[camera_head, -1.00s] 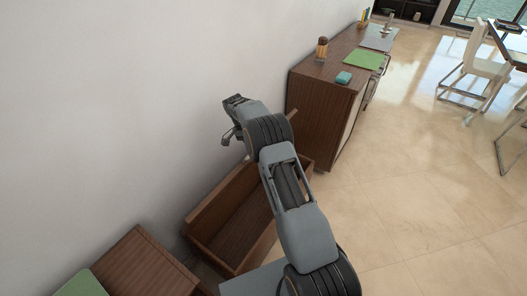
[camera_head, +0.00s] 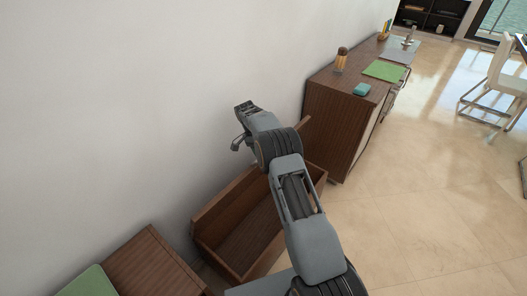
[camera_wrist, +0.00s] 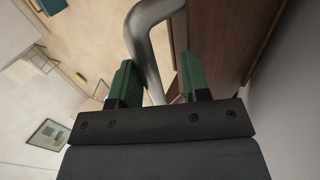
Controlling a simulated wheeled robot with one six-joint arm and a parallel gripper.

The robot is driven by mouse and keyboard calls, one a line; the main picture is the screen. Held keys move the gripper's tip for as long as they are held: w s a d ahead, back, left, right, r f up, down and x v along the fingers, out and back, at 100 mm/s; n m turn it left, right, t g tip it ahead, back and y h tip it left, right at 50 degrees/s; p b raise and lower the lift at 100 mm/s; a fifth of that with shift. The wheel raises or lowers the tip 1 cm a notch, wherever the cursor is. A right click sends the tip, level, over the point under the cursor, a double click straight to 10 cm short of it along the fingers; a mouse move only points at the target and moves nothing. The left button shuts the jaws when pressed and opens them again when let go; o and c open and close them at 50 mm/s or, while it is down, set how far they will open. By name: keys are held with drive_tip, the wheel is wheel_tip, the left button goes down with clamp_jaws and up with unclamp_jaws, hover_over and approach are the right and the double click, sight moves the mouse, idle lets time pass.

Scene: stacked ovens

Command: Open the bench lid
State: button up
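The brown wooden bench (camera_head: 233,264) stands against the wall in the head view, and its hollow inside is visible. Its lid (camera_head: 222,197) is raised at the back, steeply tilted near the wall; my arm hides part of it. My gripper (camera_head: 240,140) is above the bench by the wall, small in the head view. In the wrist view, my gripper (camera_wrist: 158,80) has its green fingers apart, with a curved metal handle (camera_wrist: 147,45) passing between them. A gap shows on the right of the handle. A brown wooden panel (camera_wrist: 228,40) lies to the right.
A brown cabinet (camera_head: 333,118) with a green mat, a teal box and a jar on top stands beyond the bench. Another brown wooden surface (camera_head: 150,265) is at the lower left. The wall is close behind my gripper. Open tiled floor (camera_head: 420,220) lies to the right.

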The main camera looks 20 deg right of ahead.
drive_tip(key=shift+d+r, duration=0.2)
drive_tip(key=shift+w+r, duration=0.15)
drive_tip(key=shift+r, duration=0.1)
drive_tip(key=p+v, duration=0.1)
drive_tip(key=v, duration=0.5)
drive_tip(key=shift+w+a+r, duration=0.2)
drive_tip(key=shift+a+r, duration=0.05)
drive_tip(key=shift+r, duration=0.05)
